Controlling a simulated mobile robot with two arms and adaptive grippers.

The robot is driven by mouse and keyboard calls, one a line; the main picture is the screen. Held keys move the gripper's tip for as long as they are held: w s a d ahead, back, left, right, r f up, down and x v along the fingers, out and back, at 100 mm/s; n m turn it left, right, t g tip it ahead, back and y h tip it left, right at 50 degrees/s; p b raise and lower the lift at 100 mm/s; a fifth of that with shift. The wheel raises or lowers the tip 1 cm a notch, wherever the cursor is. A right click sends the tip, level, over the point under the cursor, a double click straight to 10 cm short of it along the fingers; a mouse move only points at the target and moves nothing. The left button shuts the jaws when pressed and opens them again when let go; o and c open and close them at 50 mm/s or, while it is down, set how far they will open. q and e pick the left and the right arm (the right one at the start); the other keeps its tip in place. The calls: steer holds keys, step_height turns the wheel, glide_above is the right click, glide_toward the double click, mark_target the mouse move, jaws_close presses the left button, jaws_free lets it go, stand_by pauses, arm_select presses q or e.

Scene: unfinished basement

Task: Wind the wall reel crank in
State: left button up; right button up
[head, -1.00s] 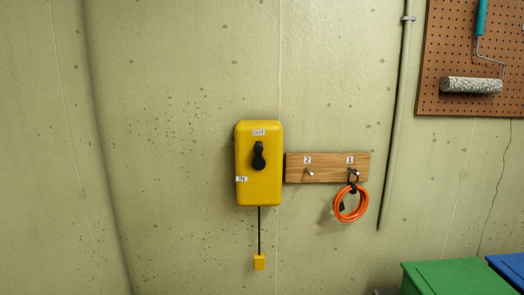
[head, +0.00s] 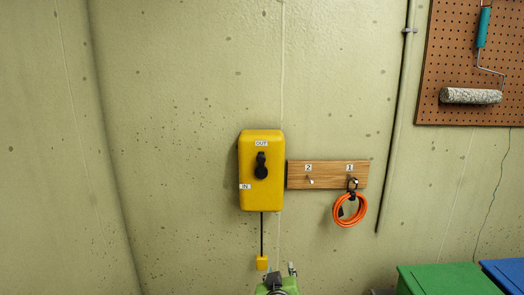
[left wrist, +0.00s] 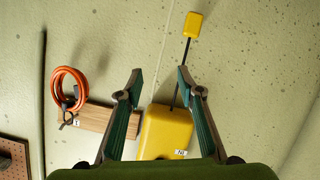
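The yellow wall reel (head: 246,203) hangs on the wall. Its black crank (head: 261,166) stands vertically on the front, below the "OUT" label (head: 261,143); the "IN" label (head: 245,187) is at its left edge. A black cord hangs below to a yellow end piece (head: 262,263). My left gripper (head: 281,273) shows at the bottom edge, below the reel. My right gripper is not in view.
A wooden hook board (head: 330,174) is right of the reel, with a coiled orange cord (head: 337,219) on hook 1. A pegboard (head: 457,108) with a paint roller hangs upper right. Green (head: 446,280) and blue (head: 507,272) bins stand lower right. The wall left of the reel is clear.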

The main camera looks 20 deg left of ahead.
arm_select(q)
step_height(320, 180, up, 19)
steer(key=s+a+n+t+y+p, duration=0.1)
steer(key=n+t+y+p, duration=0.1)
steer(key=n, duration=0.2)
steer(key=n+t+y, duration=0.1)
steer(key=n+y, duration=0.1)
steer(key=n, duration=0.1)
glide_toward(261, 160)
steer(key=p+x, duration=0.6)
steer(key=x, duration=0.3)
steer(key=shift+w+a+r+p, duration=0.15)
steer(key=shift+w+p, duration=0.2)
steer(key=shift+p, duration=0.05)
steer(key=shift+w+a, duration=0.15)
steer(key=shift+w, duration=0.3)
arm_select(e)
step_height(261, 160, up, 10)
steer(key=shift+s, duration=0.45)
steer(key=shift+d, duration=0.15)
arm_select(q)
steer(key=shift+f, duration=0.2)
jaws_close()
